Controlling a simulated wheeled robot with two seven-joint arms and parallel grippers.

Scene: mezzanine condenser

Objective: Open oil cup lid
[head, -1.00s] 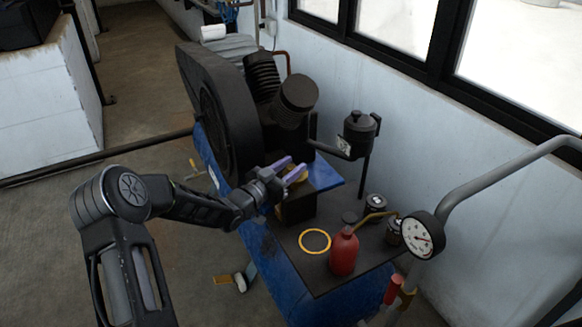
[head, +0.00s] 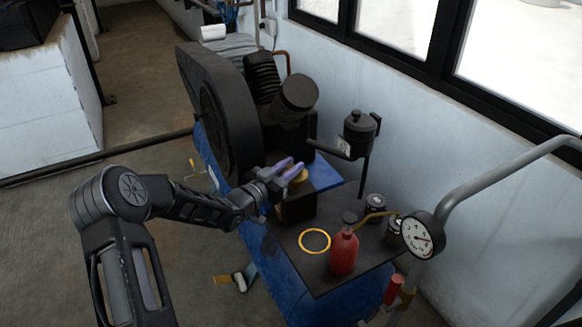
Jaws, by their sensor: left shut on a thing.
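A brass-coloured round piece, which looks like the oil cup lid (head: 299,177), sits on top of a dark block (head: 298,207) at the front of the compressor. My left gripper (head: 289,168) reaches in from the left, and its purple fingers are shut on this piece. The fingers hide part of it, and I cannot tell whether it is raised from the cup. My right gripper is not in view.
A red oil can (head: 343,254) with a brass spout stands on the dark plate (head: 318,275), beside a yellow ring (head: 314,230). Small dark jars (head: 375,207) stand behind. A gauge (head: 423,234) on a grey pipe is at right. A black canister (head: 358,132) hangs near the wall.

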